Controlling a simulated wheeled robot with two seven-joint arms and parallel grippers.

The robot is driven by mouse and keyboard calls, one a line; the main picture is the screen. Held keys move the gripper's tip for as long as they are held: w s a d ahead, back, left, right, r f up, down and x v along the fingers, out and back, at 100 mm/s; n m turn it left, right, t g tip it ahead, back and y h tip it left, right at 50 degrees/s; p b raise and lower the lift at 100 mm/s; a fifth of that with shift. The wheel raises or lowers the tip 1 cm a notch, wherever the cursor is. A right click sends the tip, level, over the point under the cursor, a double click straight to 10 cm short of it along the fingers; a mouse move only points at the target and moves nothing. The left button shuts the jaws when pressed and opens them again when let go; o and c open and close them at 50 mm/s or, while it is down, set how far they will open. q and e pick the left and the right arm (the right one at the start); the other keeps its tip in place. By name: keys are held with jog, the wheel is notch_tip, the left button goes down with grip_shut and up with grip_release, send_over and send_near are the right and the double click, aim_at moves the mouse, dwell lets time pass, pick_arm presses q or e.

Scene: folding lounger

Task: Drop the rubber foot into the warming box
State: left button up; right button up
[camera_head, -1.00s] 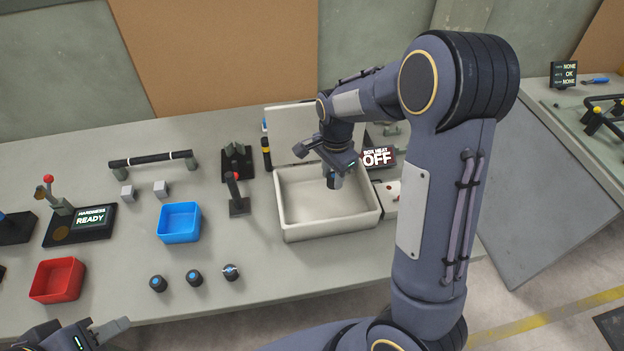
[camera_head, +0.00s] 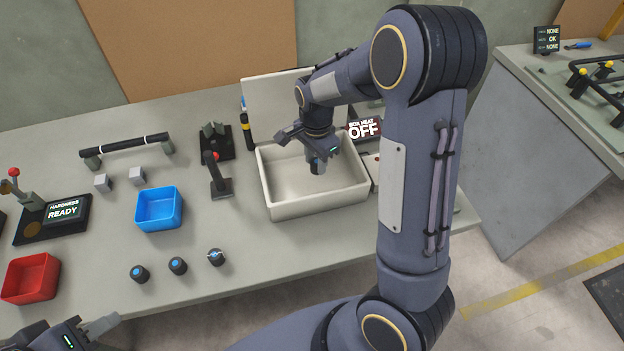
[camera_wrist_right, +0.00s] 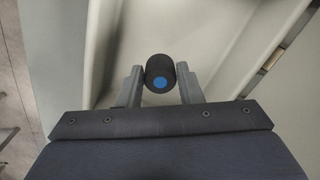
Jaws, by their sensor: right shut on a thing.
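The warming box (camera_head: 276,207) is a white open-topped box with its lid (camera_head: 265,100) raised at the back. My right gripper (camera_head: 319,164) is over the box opening, pointing down. It is shut on a black rubber foot (camera_head: 317,168) with a blue end, which also shows between the fingers in the right wrist view (camera_wrist_right: 159,72). The foot hangs over the inside of the box; its exact height above the floor of the box is unclear. My left gripper (camera_head: 98,332) is at the lower left edge, partly cut off, and its jaw gap is not clear.
Three more rubber feet (camera_head: 177,265) stand near the table's front edge. A blue bin (camera_head: 159,210), a red bin (camera_head: 30,279), the hardness tester (camera_head: 52,218) and a lever (camera_head: 216,180) stand left of the box. A BOX HEAT display (camera_head: 364,129) reads OFF.

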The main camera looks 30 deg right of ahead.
jog(key=o, duration=1)
jog(key=shift+o, duration=0.2)
notch_tip(320, 180, up, 8)
jog(key=shift+f, duration=0.1)
jog(key=s+a+r+n+t+y, duration=0.2)
jog(key=s+n, duration=0.5)
jog(key=s, duration=0.4)
jog(key=s+a+r+n+t+y, duration=0.1)
jog(key=s+a+n, duration=0.4)
jog(key=s, duration=0.6)
jog(key=r+n+t, duration=0.1)
jog(key=n+t, duration=0.1)
jog(key=shift+r+t+y, duration=0.3)
jog(key=shift+r+y, duration=0.1)
